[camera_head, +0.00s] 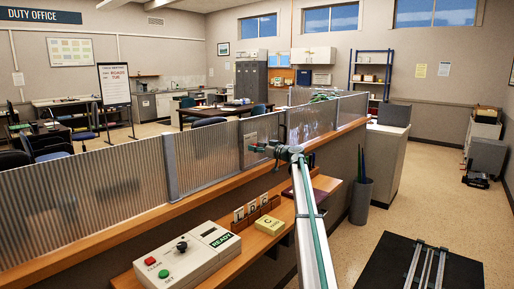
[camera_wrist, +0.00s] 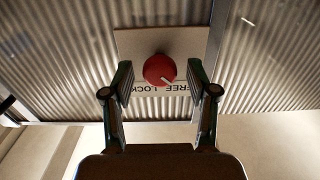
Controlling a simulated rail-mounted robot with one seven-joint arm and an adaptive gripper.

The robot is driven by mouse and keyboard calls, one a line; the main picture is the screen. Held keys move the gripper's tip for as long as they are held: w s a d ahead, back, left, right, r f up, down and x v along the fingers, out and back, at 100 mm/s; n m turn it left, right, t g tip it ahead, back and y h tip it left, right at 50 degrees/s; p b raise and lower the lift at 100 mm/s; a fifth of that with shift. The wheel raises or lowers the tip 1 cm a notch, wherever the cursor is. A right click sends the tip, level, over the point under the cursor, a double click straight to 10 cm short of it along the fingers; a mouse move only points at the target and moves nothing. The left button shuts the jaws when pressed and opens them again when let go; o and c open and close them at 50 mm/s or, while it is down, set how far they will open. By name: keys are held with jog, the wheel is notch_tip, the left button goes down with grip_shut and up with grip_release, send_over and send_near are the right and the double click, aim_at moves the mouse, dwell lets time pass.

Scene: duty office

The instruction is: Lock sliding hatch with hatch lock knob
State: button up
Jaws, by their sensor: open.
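In the wrist view a round red knob (camera_wrist: 157,68) sits on a pale square plate (camera_wrist: 130,42) fixed to the corrugated sliding hatch (camera_wrist: 60,75). The lettering below the knob reads FREE and LOCK and appears upside down. A white pointer mark on the knob points to the lower right, toward the FREE side. My gripper (camera_wrist: 159,78) is open, with one finger on each side of the knob and a visible gap on both sides. In the head view my gripper (camera_head: 270,150) is close to the translucent corrugated hatch panels (camera_head: 215,155); the knob is too small to make out clearly there.
A wooden counter (camera_head: 130,225) runs below the panels. A control box (camera_head: 187,255) with red and green buttons, letter blocks and a yellow block (camera_head: 269,225) stand on the lower shelf. A dark bin (camera_head: 361,200) stands right of my arm. Floor beyond is open.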

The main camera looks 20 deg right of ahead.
grip_shut()
jog(key=shift+f+m+b, duration=0.1)
jog(key=shift+m+b, duration=0.3)
jog(key=shift+b, duration=0.1)
jog(key=m+b, duration=0.2)
jog(key=m, duration=1.5)
jog(key=shift+d, duration=0.2)
dwell(0.4)
